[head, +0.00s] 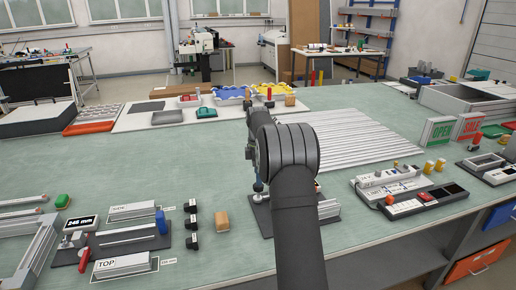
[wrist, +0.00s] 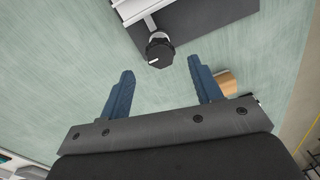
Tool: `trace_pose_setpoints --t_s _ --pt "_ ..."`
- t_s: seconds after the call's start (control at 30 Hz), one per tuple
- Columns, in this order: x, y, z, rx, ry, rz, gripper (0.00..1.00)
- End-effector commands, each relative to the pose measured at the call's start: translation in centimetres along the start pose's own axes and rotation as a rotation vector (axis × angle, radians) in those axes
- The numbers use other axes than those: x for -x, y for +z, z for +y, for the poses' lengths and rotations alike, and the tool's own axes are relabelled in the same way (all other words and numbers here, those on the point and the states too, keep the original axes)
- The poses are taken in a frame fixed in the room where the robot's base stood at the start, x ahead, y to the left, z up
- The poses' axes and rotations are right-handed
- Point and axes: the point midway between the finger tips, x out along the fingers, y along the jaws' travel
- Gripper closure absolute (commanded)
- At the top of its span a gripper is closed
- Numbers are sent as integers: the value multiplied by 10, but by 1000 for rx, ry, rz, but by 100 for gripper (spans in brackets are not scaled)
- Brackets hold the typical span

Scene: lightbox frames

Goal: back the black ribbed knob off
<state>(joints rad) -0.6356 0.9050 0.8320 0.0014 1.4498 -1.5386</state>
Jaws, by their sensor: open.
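The black knob (wrist: 160,52) shows in the wrist view, with a white mark on its face. It sits at the end of a pale metal profile, beside a dark base plate (wrist: 210,22). My gripper (wrist: 160,66) is open, with its two blue fingers apart and nothing between them. The knob lies just beyond the fingertips, roughly centred between them; no contact is visible. In the head view the dark plate (head: 262,222) and a piece of the profile (head: 329,208) show around my arm. My arm hides much of this fixture there, and I cannot clearly make out the knob.
A tan block (wrist: 228,82) is near the right finger in the wrist view; it also stands left of the arm in the head view (head: 221,219). Several black clips (head: 191,223) stand beside it. A ribbed panel (head: 365,135) lies behind, and a control box (head: 425,201) is at right.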

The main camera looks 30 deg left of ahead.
Motion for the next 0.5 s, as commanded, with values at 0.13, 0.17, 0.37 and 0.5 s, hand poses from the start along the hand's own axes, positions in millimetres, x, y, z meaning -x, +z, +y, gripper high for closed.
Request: trace_pose_setpoints --t_s 0.13,0.17,0.37,0.5 --pt "40 0 1 0 4 0 41" --pt "47 0 1 0 5 0 41" --pt "94 0 1 0 3 0 41" --pt "116 0 0 0 1 0 41"
